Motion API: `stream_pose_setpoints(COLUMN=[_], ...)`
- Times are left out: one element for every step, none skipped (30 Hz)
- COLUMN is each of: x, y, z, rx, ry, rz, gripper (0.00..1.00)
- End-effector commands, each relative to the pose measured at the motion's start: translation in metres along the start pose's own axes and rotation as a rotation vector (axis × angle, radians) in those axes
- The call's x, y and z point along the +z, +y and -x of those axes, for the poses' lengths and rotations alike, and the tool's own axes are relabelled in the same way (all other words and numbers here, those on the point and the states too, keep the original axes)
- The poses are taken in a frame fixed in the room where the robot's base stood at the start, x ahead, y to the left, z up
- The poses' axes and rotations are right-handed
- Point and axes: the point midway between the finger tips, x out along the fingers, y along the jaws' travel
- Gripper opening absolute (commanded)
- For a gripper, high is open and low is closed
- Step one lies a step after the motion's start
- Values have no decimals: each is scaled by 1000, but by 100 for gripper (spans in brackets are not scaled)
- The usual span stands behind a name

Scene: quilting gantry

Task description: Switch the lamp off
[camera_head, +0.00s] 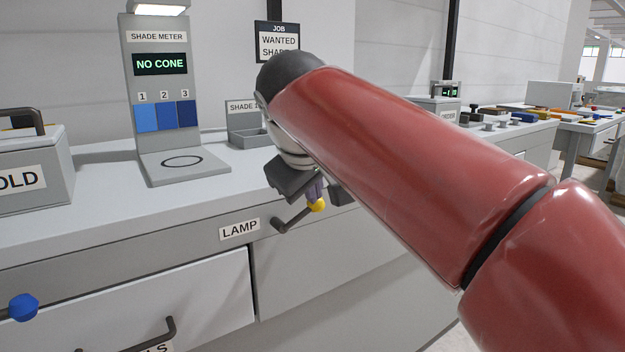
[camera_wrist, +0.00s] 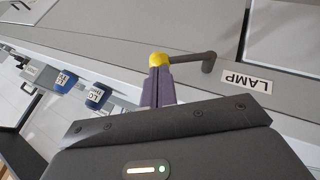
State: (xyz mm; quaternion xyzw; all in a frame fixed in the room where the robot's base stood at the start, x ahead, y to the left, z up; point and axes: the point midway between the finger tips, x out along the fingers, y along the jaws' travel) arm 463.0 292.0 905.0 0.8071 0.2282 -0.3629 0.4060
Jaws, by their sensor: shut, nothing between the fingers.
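The lamp lever is a dark bent handle (camera_head: 292,219) with a yellow knob (camera_head: 317,205), on the bench front just right of the LAMP label (camera_head: 240,230). In the head view it points right and slightly up from its pivot. The wrist view shows the handle (camera_wrist: 192,54), the knob (camera_wrist: 158,60) and the label (camera_wrist: 248,83). My gripper (camera_wrist: 158,73) is shut and empty. Its purple fingertips are right at the knob; I cannot tell whether they touch it. The lamp (camera_head: 159,8) above the shade meter glows white.
The shade meter (camera_head: 158,100) stands on the bench and reads NO CONE. A grey lidded box (camera_head: 38,165) is at the left. A drawer (camera_head: 150,310) with a dark handle and a blue knob (camera_head: 22,307) are below left. Further benches extend at the right.

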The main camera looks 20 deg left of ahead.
Motion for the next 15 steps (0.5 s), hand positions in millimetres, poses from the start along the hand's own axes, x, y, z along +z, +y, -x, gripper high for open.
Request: stream_pose_setpoints(x=[0,0,0,0,0,0,0,0,0,0,0,0,0,0,0], y=[0,0,0,0,0,0,0,0,0,0,0,0,0,0,1], z=[-4,-5,-6,-6,-7,-7,-7,-7,-7,-6,-6,-6,-6,-6,-6], rx=[0,0,0,0,0,0,0,0,0,0,0,0,0,-1,-2], ry=[0,0,0,0,0,0,0,0,0,0,0,0,0,0,0], rz=[0,0,0,0,0,0,0,0,0,0,0,0,0,0,-1], gripper=[0,0,0,0,0,0,0,0,0,0,0,0,0,0,0])
